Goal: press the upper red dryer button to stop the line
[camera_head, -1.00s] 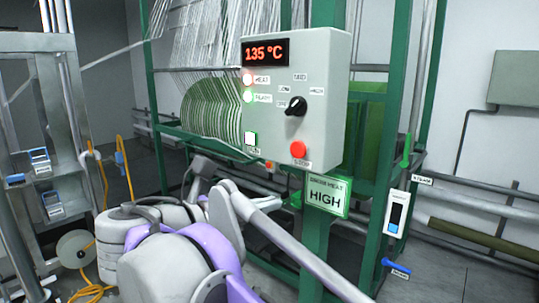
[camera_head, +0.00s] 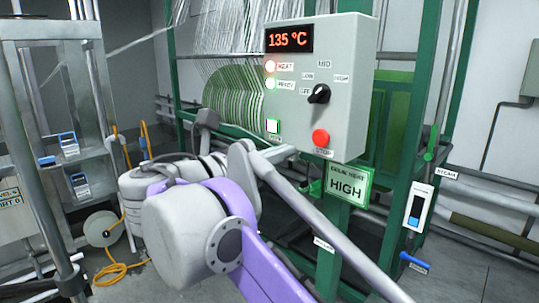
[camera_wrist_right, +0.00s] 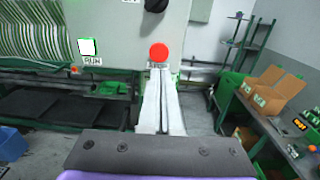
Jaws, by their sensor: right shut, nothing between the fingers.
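A round red button (camera_head: 320,138) sits low on the front of the grey control box (camera_head: 345,60), above a small label. In the right wrist view the red button (camera_wrist_right: 159,53) is straight ahead of the fingertips. My right gripper (camera_wrist_right: 159,72) is shut and empty, its pale fingers pointing at the button and partly covering its label. In the head view the gripper (camera_head: 284,153) is partly hidden by my arm, below and left of the button. A gap to the button seems visible; contact cannot be judged. My left gripper is not in view.
The box also carries a 135 °C display (camera_head: 289,38), a black knob (camera_head: 318,94) and a white-lit button (camera_head: 273,126). A green HIGH sign (camera_head: 347,187) hangs below. A workbench (camera_wrist_right: 275,125) with cartons stands at right in the wrist view.

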